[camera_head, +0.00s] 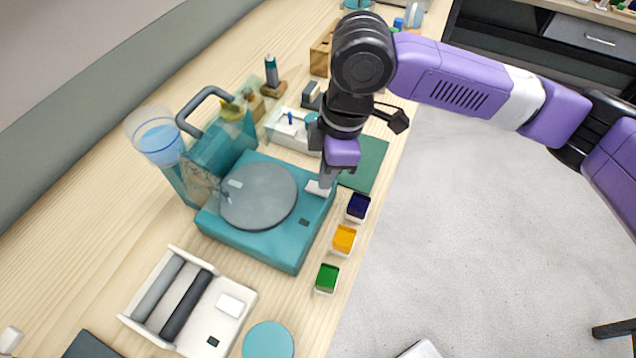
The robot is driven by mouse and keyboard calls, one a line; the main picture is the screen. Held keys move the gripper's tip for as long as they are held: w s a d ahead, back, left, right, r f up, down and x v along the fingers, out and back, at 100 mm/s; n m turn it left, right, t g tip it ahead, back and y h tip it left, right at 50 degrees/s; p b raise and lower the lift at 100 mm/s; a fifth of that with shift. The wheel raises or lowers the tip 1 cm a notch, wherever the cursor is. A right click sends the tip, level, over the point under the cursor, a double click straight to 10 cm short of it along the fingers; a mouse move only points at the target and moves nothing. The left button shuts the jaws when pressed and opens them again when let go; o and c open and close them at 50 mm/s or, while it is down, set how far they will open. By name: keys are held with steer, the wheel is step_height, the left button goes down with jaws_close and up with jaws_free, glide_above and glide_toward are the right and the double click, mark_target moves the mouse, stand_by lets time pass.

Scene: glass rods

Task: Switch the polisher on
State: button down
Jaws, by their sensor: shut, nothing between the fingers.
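A teal machine (275,253) with a flat grey disc (258,196) stands on the wooden bench. A pale switch plate (317,188) sits at its back right corner, and a small dark square (304,222) is on its top near the right edge. A white machine (188,334) with two rollers also has a pale plate (231,304) and a dark green square (213,341). No label shows which one is the polisher. My gripper (325,182) is shut and points down at the teal machine's switch plate, partly covering it. I cannot tell whether they touch.
Small blue, yellow (344,239) and green (327,278) containers line the bench's right edge. A clear water funnel (159,141) and a grey handle (203,103) rise at the teal machine's left. A green mat (368,162) lies behind my gripper.

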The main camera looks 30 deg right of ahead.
steer(key=shift+f+b, duration=0.55)
steer(key=shift+f, duration=0.35)
stand_by(0.6)
step_height(320, 180, up, 7)
steer(key=p, duration=0.6)
stand_by(0.3)
steer(key=shift+s, duration=0.1)
stand_by(0.4)
